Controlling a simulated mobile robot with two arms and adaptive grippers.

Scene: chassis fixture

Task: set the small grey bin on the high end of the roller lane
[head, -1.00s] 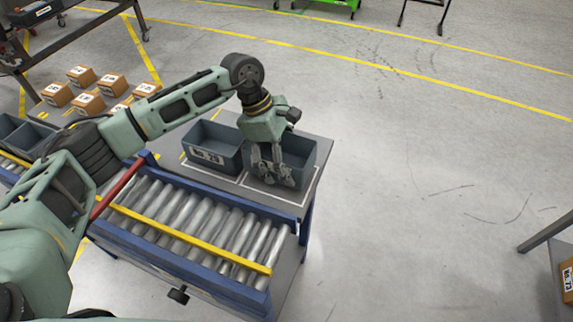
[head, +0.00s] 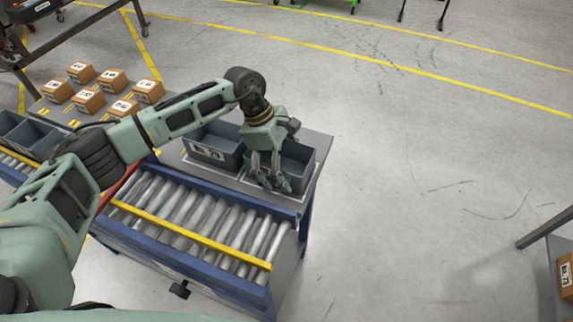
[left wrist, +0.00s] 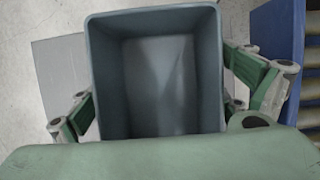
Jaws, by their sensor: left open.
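Two similar grey bins stand side by side on the grey shelf beyond the roller lane (head: 190,218). The right grey bin (head: 301,168) is under my left gripper (head: 268,177); the left grey bin (head: 208,150) carries a white label. My left gripper is open, its fingers overlapping the right bin's near side in the head view. In the left wrist view the empty bin (left wrist: 160,85) lies between the fingers, with some gap visible on the right. Contact with the walls cannot be told. My right gripper is not in view.
A yellow bar (head: 190,235) runs along the lane over the rollers, inside blue side rails. More grey bins (head: 30,135) stand at the far left, near several cardboard boxes (head: 110,80). A table edge (head: 548,230) shows at right.

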